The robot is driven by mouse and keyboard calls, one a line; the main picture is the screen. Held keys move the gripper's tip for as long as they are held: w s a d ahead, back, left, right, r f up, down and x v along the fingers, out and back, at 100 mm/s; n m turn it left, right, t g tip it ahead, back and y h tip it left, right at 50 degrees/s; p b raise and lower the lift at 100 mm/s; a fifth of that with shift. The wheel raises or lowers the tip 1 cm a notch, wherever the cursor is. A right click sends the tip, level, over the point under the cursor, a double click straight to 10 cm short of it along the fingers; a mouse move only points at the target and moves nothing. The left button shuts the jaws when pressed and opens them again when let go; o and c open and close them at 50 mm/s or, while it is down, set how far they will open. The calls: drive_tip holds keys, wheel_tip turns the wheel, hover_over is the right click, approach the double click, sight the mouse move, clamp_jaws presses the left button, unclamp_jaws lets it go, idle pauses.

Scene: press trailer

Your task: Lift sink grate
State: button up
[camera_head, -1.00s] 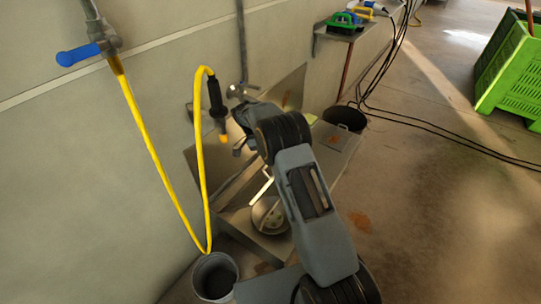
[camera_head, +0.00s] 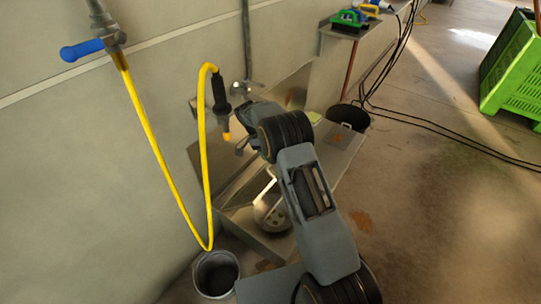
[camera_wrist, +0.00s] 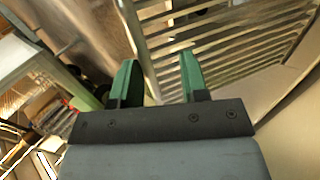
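The sink grate (camera_wrist: 235,45) shows in the wrist view as a set of pale parallel slats, filling the upper right beyond my fingertips. My gripper (camera_wrist: 160,78) has two green fingers standing apart with nothing visible between them. The slats lie beyond and to the right of the fingers, and I cannot tell whether either finger touches them. In the head view the metal sink (camera_head: 232,178) stands against the wall. My arm reaches over it and hides part of it, so I cannot make out the grate clearly there.
A yellow hose (camera_head: 201,150) with a black spray handle (camera_head: 220,95) hangs left of my arm. A grey bucket (camera_head: 216,273) stands below the hose. A blue-handled valve (camera_head: 82,50) is on the wall. A green crate (camera_head: 513,75) stands far right, with open floor before it.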

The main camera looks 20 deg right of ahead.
drive_tip(key=shift+r, duration=0.15)
drive_tip(key=s+r+p, duration=0.3)
drive_tip(key=s+r, duration=0.9)
drive_tip(key=s, duration=0.2)
drive_tip(key=shift+a+r, duration=0.15)
drive_tip(key=shift+r, duration=0.2)
drive_tip(key=s+r+n+t+y+p, duration=0.1)
drive_tip(key=s+r+n+t+p, duration=0.2)
drive_tip(key=r+p, duration=0.3)
drive_tip(key=s+r+n+t+y+p, duration=0.2)
drive_tip(key=r+p, duration=0.4)
drive_tip(key=r, duration=0.4)
drive_tip(key=s+a+r+n+t+y+p, duration=0.1)
drive_tip(key=s+r+n+t+p, duration=0.3)
drive_tip(key=r, duration=0.5)
drive_tip(key=shift+s+n+p, duration=0.7)
drive_tip(key=shift+s+p, duration=0.3)
drive_tip(key=shift+s, duration=0.15)
